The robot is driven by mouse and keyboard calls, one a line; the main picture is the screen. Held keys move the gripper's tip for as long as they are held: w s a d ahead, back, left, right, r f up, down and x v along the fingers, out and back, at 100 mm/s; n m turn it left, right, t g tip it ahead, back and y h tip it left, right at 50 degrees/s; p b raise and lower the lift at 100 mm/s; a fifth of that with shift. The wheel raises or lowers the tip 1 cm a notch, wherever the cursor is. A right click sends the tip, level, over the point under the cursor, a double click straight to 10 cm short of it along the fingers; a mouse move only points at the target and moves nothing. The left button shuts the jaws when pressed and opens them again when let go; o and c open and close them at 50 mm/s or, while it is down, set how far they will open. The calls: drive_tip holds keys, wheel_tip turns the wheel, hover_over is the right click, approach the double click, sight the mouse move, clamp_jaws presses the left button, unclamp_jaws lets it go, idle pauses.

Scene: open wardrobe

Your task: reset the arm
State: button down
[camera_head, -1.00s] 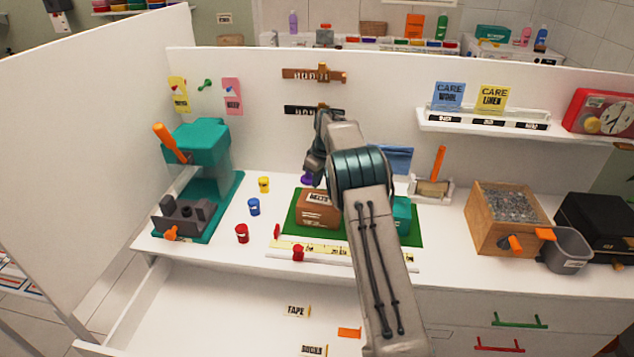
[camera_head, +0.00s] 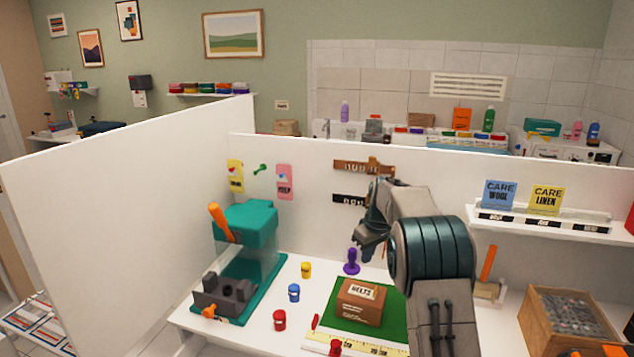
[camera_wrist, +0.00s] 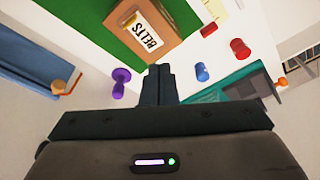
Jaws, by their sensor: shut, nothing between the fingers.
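My gripper (camera_head: 366,240) is at the end of my raised arm, above the counter and in front of the white back panel. In the wrist view its fingers (camera_wrist: 158,84) are together with nothing between them. A brown box labelled BELTS (camera_head: 360,302) sits on a green mat (camera_head: 394,318) below and beyond the fingers, apart from them. A purple stamp-like piece (camera_head: 351,262) stands behind the box; it also shows left of the fingers in the wrist view (camera_wrist: 120,82).
A teal press with an orange lever (camera_head: 245,225) stands at the left. Yellow (camera_head: 306,270), blue (camera_head: 294,292) and red (camera_head: 279,320) small pots stand beside it. A wooden bin (camera_head: 570,325) is at the right, under a white shelf (camera_head: 540,222) with CARE cards. A white side panel (camera_head: 120,210) closes the left.

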drive_tip(key=s+r+m, duration=0.1)
drive_tip(key=s+r, duration=0.2)
drive_tip(key=s, duration=0.4)
drive_tip(key=s+r+m+b, duration=0.1)
drive_tip(key=s+r, duration=0.3)
drive_tip(key=s, duration=0.3)
drive_tip(key=s+r+m, duration=0.2)
drive_tip(key=s+r, duration=0.1)
drive_tip(key=s, duration=0.5)
drive_tip(key=s+f+m, duration=0.1)
drive_tip(key=s+f, duration=0.1)
drive_tip(key=s, duration=0.8)
drive_tip(key=s+f+m+t+h+b, duration=0.1)
drive_tip(key=s+f, duration=0.2)
drive_tip(key=s, duration=0.8)
drive_tip(key=shift+a+m+t, duration=0.3)
